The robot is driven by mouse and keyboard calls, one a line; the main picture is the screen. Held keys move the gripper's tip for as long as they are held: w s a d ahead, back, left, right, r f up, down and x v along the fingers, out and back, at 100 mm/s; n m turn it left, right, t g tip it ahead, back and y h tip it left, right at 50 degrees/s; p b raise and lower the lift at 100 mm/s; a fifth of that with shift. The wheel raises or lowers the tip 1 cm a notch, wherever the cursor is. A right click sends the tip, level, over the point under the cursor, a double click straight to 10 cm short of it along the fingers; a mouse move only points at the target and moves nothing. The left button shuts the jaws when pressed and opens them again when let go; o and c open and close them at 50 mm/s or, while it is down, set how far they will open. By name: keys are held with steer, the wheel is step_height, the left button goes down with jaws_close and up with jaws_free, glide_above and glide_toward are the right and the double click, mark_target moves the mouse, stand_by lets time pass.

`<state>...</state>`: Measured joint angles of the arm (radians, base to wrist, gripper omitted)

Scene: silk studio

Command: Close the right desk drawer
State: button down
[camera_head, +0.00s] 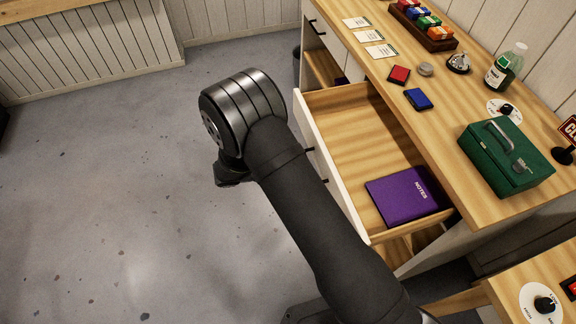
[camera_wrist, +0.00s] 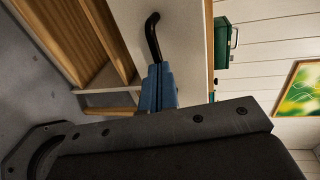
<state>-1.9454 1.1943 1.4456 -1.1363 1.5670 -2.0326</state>
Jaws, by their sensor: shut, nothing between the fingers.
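The desk drawer (camera_head: 350,130) stands pulled well out to the left in the head view. Its white front (camera_head: 330,165) is partly covered by my arm, and a purple notebook (camera_head: 405,197) lies inside. In the wrist view a white front panel (camera_wrist: 185,30) with a curved black handle (camera_wrist: 152,35) shows close up. My gripper (camera_wrist: 158,68) has its blue fingers together and empty, right by one end of that handle. I cannot tell whether they touch it. In the head view my fingers are hidden by the arm, which is on the outer side of the drawer front.
The desk top (camera_head: 465,100) holds a green cash box (camera_head: 505,158), a bottle (camera_head: 506,66), a bell (camera_head: 459,63), ink pads and a stamp rack (camera_head: 425,28). A closed drawer front (camera_head: 334,40) is farther along the desk. The grey floor (camera_head: 110,190) left of the drawer is clear.

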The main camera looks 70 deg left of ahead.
glide_toward(377, 152)
steer(key=w+r, duration=0.1)
steer(key=w, duration=0.4)
steer(key=w+r, duration=0.1)
steer(key=w, duration=0.2)
steer(key=shift+w+d+r, duration=0.1)
steer(key=shift+w+r, duration=0.1)
steer(key=shift+r, duration=0.1)
steer(key=shift+w, duration=0.75)
steer(key=shift+w+r, duration=0.1)
steer(key=v, duration=1.4)
steer(key=shift+s, duration=0.4)
steer(key=x, duration=1.4)
steer(key=shift+w, duration=0.1)
